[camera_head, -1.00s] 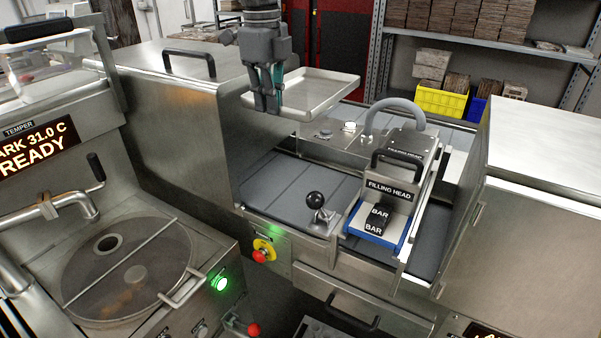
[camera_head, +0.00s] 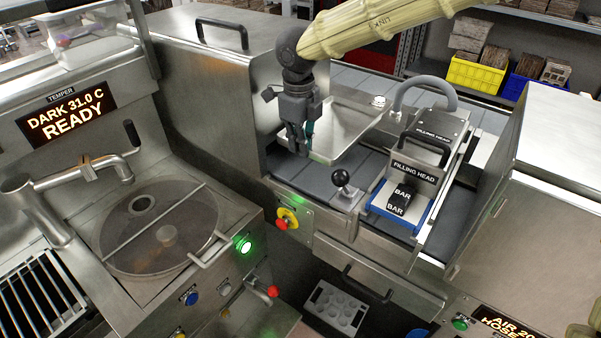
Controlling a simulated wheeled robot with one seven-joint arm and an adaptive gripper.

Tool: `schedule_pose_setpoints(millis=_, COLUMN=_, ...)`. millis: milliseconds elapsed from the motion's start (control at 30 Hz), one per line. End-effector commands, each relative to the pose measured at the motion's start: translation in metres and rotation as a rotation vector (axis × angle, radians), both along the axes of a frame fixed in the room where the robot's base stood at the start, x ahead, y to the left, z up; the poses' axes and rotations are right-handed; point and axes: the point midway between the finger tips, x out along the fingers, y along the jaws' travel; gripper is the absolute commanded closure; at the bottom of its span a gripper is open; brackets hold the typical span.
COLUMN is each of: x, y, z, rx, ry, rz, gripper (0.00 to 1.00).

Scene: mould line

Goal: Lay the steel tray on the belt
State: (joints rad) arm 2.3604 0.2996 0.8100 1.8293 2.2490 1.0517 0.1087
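The steel tray (camera_head: 352,137) is a shallow, bright metal pan over the grey slatted belt (camera_head: 318,180), between the steel housing on the left and the filling head. My gripper (camera_head: 302,145) points down at the tray's left edge, its fingers closed on the rim. The tray looks close to the belt, but I cannot tell whether its underside touches. The fingers partly hide the tray's left edge.
The filling head (camera_head: 418,170) stands right of the tray, with a grey hose (camera_head: 420,88) behind it. A black-knobbed lever (camera_head: 341,178) stands at the belt's front edge. A steel housing (camera_head: 215,90) is close on the left. Bare belt shows in front of the tray.

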Motion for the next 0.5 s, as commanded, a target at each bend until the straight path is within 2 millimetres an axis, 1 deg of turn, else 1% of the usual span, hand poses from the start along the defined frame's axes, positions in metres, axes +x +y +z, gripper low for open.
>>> schedule_pose_setpoints(millis=100, x=-0.005, y=0.0, z=-0.019, rx=-0.003, ry=-0.002, rz=0.003, gripper=1.0)
schedule_pose_setpoints(millis=300, x=0.001, y=0.0, z=-0.055, rx=-0.002, ry=0.003, rz=0.001, gripper=1.0)
schedule_pose_setpoints(millis=400, x=0.003, y=0.0, z=-0.064, rx=-0.001, ry=0.003, rz=0.001, gripper=1.0)
schedule_pose_setpoints(millis=500, x=0.003, y=0.0, z=-0.069, rx=0.0, ry=0.003, rz=0.002, gripper=1.0)
